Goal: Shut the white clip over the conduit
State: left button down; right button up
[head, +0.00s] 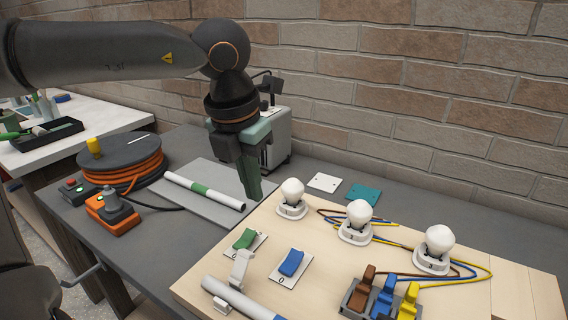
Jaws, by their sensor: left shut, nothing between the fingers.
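The white clip (241,266) stands at the front left of the light wooden board, with its flap tilted up and open. A grey-white conduit (232,296) with a blue band runs past the foot of the flap and out of the bottom edge. A small white block (221,306) sits on the near side of this conduit, probably part of the clip. My left gripper (253,196) points down with its fingers shut and empty. It is above and behind the clip, clear of it, near the board's back left edge. My right gripper is not in view.
A second conduit (178,180) with a green band lies on a grey mat. A green switch (244,239) and a blue switch (291,263) sit close to the clip. Three bulbs (359,213) in holders and coloured levers (383,297) stand to the right. An orange cable reel (122,158) is at left.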

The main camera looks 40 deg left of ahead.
aim_at(246, 252)
pick_arm(q)
jog(key=f+b, duration=0.8)
jog(key=f, duration=0.2)
jog(key=shift+w, duration=0.2)
jog(key=shift+f+b, duration=0.2)
jog(key=shift+b, duration=0.15)
jog(key=shift+s+d+f+b, duration=0.15)
jog(key=shift+s+b, duration=0.2)
jog(key=shift+s, duration=0.6)
jog(key=shift+s+d+r+b, duration=0.1)
jog(key=shift+s+b, duration=0.2)
jog(key=shift+s, duration=0.6)
jog(key=shift+s+d+b, duration=0.15)
jog(key=shift+s+b, duration=0.25)
jog(key=shift+s, duration=0.85)
jog(key=shift+s+d+b, duration=0.1)
jog(key=shift+s+b, duration=0.25)
jog(key=shift+s, duration=0.85)
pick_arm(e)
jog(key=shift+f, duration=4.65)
pick_arm(q)
jog(key=r+p, duration=0.4)
jog(key=r, duration=0.1)
jog(key=shift+w+r, duration=0.1)
jog(key=shift+w, duration=0.15)
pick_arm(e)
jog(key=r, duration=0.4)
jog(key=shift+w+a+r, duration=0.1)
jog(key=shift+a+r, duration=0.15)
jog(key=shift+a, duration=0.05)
